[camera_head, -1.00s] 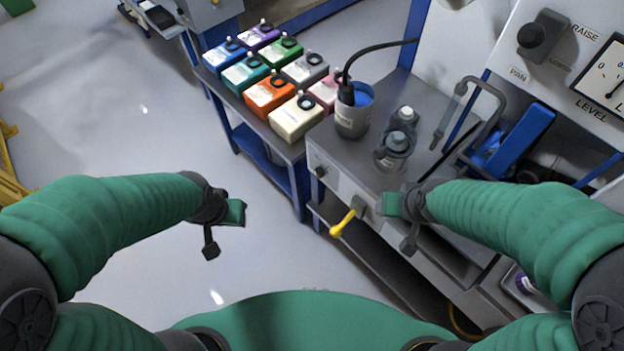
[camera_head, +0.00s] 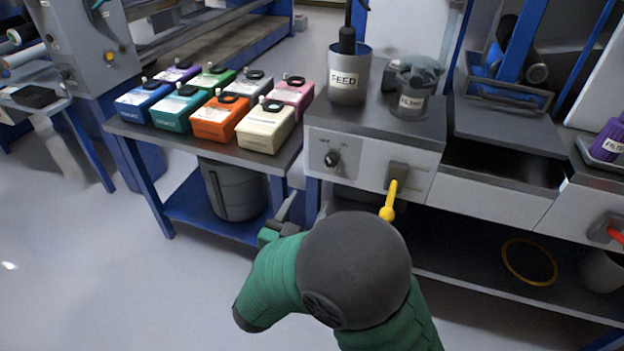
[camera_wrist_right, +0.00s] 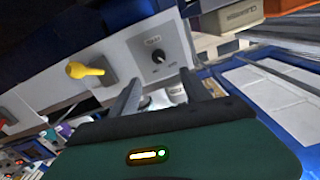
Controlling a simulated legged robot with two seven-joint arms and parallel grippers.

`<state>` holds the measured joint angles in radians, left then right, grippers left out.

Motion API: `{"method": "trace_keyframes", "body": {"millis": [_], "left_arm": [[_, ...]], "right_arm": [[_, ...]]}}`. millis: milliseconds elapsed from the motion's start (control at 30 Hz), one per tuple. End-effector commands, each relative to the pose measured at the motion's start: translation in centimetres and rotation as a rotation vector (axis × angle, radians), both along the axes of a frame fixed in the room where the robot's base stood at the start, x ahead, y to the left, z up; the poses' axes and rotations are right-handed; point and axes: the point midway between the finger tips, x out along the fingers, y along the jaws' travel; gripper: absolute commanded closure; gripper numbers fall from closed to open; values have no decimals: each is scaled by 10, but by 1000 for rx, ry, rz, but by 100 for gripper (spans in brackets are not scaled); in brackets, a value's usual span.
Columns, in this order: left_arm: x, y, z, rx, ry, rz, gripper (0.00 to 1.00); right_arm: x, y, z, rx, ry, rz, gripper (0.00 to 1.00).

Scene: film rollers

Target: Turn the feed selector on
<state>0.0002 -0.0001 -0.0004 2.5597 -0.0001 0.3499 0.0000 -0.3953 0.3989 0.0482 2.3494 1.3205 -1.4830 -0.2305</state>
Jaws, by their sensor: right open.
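The feed selector (camera_head: 332,158) is a small dark round knob on the light front panel of the bench, below the FEED cup. It also shows in the right wrist view (camera_wrist_right: 158,56), with its pointer and small markings too blurred to read surely. My right gripper (camera_head: 288,205) is below and left of the knob in the head view. In the right wrist view its two fingers (camera_wrist_right: 160,92) are apart and empty, pointing toward the panel, with the knob beyond them and not touched. My left gripper is out of view.
A yellow-handled lever (camera_head: 390,200) sticks out right of the knob; it also shows in the wrist view (camera_wrist_right: 85,70). The FEED cup (camera_head: 346,80) and a filter jar (camera_head: 412,95) stand above. Coloured boxes (camera_head: 220,118) fill the left table. Floor at left is clear.

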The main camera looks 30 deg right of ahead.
Motion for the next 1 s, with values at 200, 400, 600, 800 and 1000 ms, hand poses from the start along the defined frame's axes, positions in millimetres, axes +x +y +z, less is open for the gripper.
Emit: {"method": "trace_keyframes", "body": {"millis": [200,400,600,800,1000], "left_arm": [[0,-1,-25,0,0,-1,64],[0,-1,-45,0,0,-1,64],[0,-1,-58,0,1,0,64],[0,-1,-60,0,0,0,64],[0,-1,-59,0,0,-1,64]], "right_arm": [[34,-40,-3,-5,-3,-6,45],[69,-76,-2,-8,-3,-2,45],[93,-104,1,-7,-1,0,45],[100,-112,4,-8,1,1,45],[100,-112,4,-8,1,2,48]]}}
